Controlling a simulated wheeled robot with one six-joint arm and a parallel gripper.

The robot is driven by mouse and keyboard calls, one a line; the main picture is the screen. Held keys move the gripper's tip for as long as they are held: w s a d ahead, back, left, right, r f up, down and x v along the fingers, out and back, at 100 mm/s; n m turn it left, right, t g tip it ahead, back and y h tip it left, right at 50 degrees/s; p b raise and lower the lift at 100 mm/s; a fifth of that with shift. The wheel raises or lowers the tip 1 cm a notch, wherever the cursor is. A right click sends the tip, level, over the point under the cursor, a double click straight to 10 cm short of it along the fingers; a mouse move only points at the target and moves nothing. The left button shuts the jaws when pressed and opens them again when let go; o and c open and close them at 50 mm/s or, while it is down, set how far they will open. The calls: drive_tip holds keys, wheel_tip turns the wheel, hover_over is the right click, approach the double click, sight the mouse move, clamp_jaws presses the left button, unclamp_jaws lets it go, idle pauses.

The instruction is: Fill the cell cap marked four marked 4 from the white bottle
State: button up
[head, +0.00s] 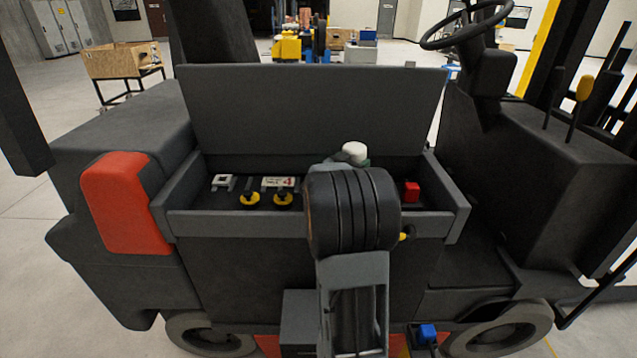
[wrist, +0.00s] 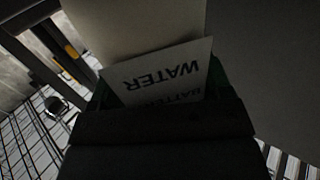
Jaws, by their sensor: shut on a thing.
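The white bottle (wrist: 135,30) fills the upper middle of the wrist view. Its label reads WATER, upside down, with a second word partly covered. My gripper (wrist: 160,95) is shut on the bottle, with green edges at its sides. In the head view a white end of the bottle (head: 354,151) shows above my dark wrist, over the open battery compartment (head: 230,222). Two yellow cell caps, a left one (head: 249,198) and a right one (head: 283,199), show left of my arm. No number is readable on them. The cap marked 4 cannot be made out; my arm hides part of the compartment.
A red block (head: 411,191) sits in the compartment right of my arm. A raised grey lid (head: 310,108) stands behind it. The forklift's steering column (head: 490,75) rises on the right, and a red-orange panel (head: 125,203) is on the left.

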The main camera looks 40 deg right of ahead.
sight(354, 146)
drive_tip(key=shift+r, duration=0.25)
drive_tip(key=shift+r+p, duration=4)
drive_tip(key=shift+r, duration=0.35)
